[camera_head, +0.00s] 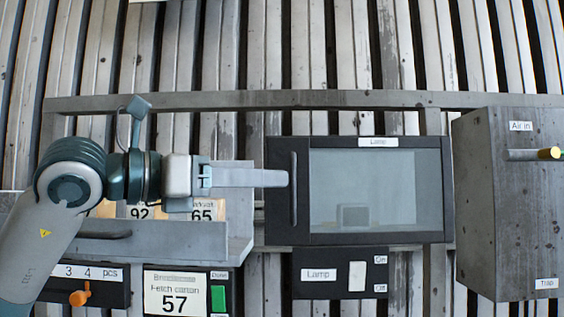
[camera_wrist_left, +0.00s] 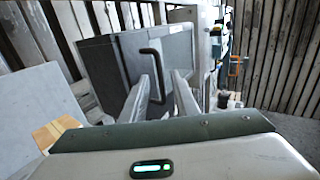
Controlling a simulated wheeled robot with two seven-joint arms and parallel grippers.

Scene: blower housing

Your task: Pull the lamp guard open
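The lamp guard (camera_head: 375,190) is a black-framed panel with a clear window, labelled "Lamp" on its top edge. It looks closed. Its dark upright handle (camera_head: 293,190) runs along the left side of the frame. My left gripper (camera_head: 284,178) reaches in from the left, with its fingertips at the handle. In the left wrist view the fingers of the left gripper (camera_wrist_left: 163,82) are apart, and the lower part of the bent handle (camera_wrist_left: 153,65) shows between them. I cannot tell whether they touch it. My right gripper is not in view.
A lamp switch panel (camera_head: 340,273) with On and Off marks sits below the guard. A grey box (camera_head: 505,215) labelled "Air in" stands to the right, with a yellow-tipped pipe (camera_head: 548,154).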

